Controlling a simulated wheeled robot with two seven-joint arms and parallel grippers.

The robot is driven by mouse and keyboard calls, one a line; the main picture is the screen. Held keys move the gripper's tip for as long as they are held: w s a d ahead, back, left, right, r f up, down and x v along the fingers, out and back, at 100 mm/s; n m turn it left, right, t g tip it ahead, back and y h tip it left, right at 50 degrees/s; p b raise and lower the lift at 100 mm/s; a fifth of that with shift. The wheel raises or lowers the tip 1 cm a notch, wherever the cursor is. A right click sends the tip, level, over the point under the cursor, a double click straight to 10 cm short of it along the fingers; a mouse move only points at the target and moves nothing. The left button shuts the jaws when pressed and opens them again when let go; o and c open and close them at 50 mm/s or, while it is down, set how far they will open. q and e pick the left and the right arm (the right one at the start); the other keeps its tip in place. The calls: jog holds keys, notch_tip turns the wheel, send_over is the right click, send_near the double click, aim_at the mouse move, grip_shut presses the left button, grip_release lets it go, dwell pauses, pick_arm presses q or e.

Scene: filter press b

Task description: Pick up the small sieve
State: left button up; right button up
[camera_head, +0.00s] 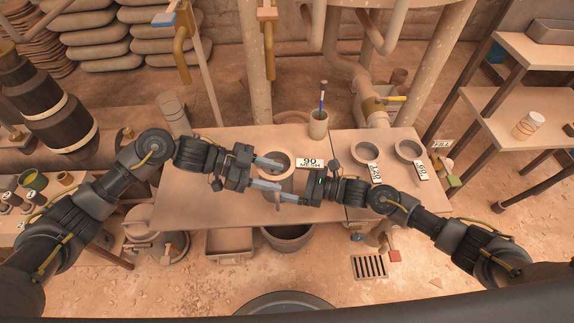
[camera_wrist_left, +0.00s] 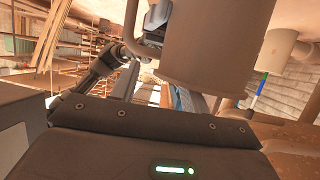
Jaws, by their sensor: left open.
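A cup (camera_head: 318,127) with a blue-handled brush stands behind the sieve. A bucket (camera_head: 287,237) and a box (camera_head: 229,243) are below the table's front edge. Shelves (camera_head: 520,95) stand at the right. The table's left part (camera_head: 190,205) is clear.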

pick_arm(q)
grip_shut()
dwell(0.3)
notch_tip(320, 180, up, 10)
dwell(0.5)
pick_arm(e)
jog(key=o, duration=0.9)
jog(key=shift+o, duration=0.2)
jog(key=shift+d, duration=0.1)
jog(key=v, duration=1.2)
